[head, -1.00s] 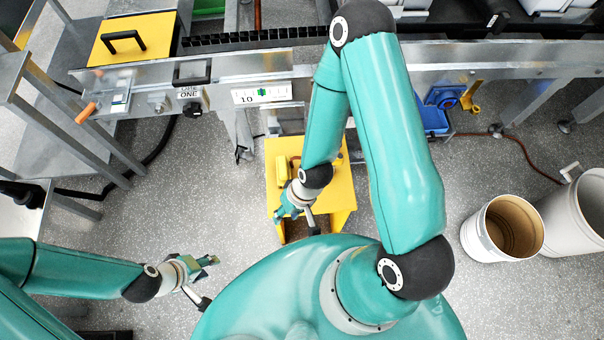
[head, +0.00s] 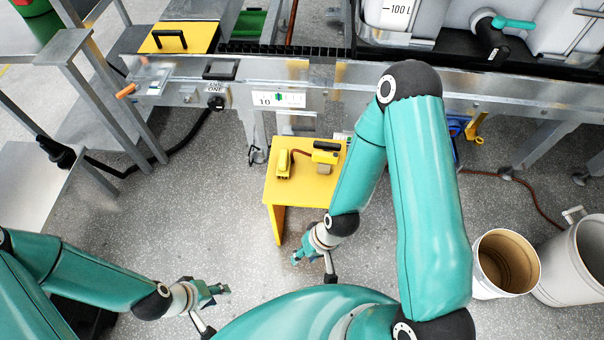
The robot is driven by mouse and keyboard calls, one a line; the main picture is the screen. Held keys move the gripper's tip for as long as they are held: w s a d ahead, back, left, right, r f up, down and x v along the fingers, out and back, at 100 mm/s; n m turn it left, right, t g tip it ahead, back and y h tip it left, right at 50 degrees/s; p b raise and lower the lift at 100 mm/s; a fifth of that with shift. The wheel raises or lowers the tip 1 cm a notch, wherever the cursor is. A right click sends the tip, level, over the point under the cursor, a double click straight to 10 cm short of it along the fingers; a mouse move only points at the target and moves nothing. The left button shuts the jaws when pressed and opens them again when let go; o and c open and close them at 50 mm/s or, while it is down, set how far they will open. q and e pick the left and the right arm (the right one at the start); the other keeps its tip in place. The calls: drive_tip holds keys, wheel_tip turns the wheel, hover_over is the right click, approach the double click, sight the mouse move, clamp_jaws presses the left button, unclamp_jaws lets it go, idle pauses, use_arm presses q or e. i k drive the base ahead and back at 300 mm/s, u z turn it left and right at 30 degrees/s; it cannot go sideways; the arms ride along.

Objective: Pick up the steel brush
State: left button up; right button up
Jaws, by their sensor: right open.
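I cannot pick out the steel brush with certainty. On top of the yellow stool (head: 305,190) lie a small yellow block-like thing (head: 284,163) and a yellow thing with a black handle (head: 325,153). A thin reddish-brown piece shows between them, and a small brownish block lies beside the second. My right gripper (head: 297,257) is open and looks empty, in front of the stool's near edge. My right forearm covers the stool's right side. My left gripper (head: 220,290) is further left over the floor, apart from everything; its jaw opening is too small to judge.
A steel conveyor frame (head: 300,75) runs behind the stool. A steel rack (head: 100,90) stands at the left. A blue thing (head: 458,124) shows behind my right arm. The floor left of the stool is clear.

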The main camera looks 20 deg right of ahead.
sight(284, 164)
drive_tip(key=u, duration=0.15)
drive_tip(key=i, duration=0.85)
drive_tip(key=z, duration=0.05)
